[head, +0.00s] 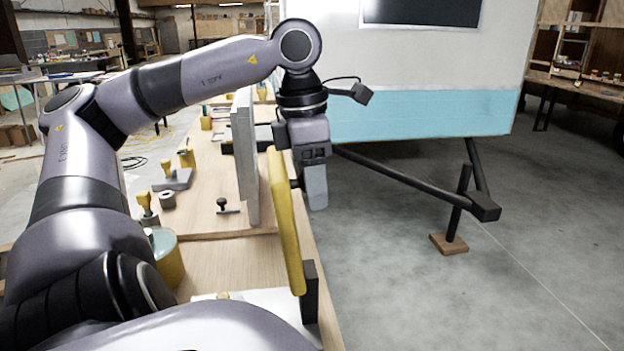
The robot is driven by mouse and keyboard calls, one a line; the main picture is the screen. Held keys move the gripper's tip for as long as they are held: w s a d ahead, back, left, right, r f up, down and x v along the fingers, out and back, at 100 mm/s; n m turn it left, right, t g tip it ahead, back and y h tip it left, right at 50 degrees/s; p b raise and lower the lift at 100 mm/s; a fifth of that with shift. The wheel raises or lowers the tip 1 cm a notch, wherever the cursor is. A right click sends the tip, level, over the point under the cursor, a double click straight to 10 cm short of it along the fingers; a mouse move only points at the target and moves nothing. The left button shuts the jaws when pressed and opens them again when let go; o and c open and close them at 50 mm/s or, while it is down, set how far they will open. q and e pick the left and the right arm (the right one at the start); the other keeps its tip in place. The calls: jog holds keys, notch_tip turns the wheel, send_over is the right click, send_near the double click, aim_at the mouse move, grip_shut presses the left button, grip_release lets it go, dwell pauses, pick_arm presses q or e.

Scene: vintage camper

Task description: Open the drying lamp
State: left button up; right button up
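A yellow upright panel (286,225) stands near the right edge of the wooden workbench, with a black block (310,292) at its lower end. It seems to be part of the drying lamp, but I cannot tell for certain. My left gripper (315,188) points down just right of the panel, past the bench edge. A small dark piece, perhaps a handle, shows between panel and gripper. The fingers are seen from the side, so I cannot tell whether they are open or hold it. My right gripper is not in view.
A grey upright slab (245,160) stands on the bench (215,262) behind the yellow panel. Yellow-handled tools (172,177) and a round tin (168,258) are on its left. The camper (430,112) and its black tow frame (410,180) are beyond.

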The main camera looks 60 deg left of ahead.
pick_arm(q)
jog(key=shift+s+a+r+p, duration=0.1)
jog(key=shift+s+r+p, duration=0.1)
jog(key=shift+r, duration=1.6)
jog(key=shift+s+a+r+p, duration=0.1)
jog(key=shift+s+r+p, duration=0.1)
jog(key=shift+r, duration=1.55)
jog(key=shift+d, duration=0.1)
